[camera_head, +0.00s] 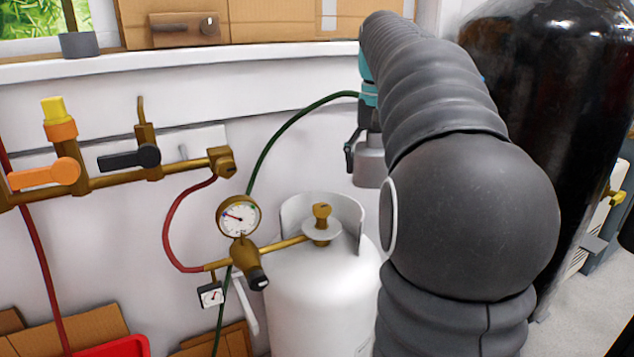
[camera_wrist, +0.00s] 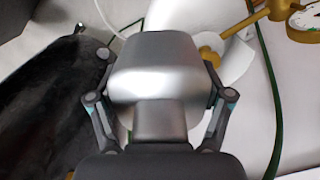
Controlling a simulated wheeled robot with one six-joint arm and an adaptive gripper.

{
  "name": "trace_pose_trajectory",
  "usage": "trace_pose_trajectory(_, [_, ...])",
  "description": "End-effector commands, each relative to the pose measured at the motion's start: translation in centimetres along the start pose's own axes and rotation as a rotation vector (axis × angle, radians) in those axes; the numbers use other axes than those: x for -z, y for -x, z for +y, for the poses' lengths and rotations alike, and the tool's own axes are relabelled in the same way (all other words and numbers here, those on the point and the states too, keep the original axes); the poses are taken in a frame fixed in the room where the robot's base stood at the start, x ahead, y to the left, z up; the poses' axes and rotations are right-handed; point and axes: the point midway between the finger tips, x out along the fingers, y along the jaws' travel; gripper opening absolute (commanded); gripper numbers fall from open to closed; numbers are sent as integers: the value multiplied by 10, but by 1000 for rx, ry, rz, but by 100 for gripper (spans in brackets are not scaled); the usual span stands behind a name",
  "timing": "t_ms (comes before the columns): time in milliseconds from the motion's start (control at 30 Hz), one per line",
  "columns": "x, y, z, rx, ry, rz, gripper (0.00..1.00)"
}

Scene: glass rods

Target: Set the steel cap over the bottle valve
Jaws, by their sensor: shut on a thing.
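The steel cap (camera_head: 370,168) is held by my gripper (camera_head: 352,152), above and to the right of the bottle valve (camera_head: 322,222) in the head view. My arm hides part of the cap there. In the wrist view the cap (camera_wrist: 155,75) fills the middle, between the two fingers of my gripper (camera_wrist: 157,60). The brass valve stands upright on the white gas bottle (camera_head: 310,290), inside its open collar (camera_head: 290,212). In the wrist view the valve (camera_wrist: 208,52) shows just right of the cap, partly covered. The cap is apart from the valve.
A brass regulator with a round gauge (camera_head: 239,216) joins the valve from the left. A red hose (camera_head: 170,235) and a green hose (camera_head: 275,140) run close by. A large black tank (camera_head: 565,110) stands at the right. A brass manifold (camera_head: 100,182) crosses the wall.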

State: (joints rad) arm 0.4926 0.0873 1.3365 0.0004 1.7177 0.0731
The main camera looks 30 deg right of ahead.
Motion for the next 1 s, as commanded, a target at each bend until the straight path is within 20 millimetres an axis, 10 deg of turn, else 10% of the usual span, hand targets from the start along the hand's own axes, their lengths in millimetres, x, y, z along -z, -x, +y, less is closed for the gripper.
trace_pose_trajectory(400, [70,-85,-92,2,776,-2,36])
trace_pose_trajectory(1000, [76,-126,-103,2,871,0,36])
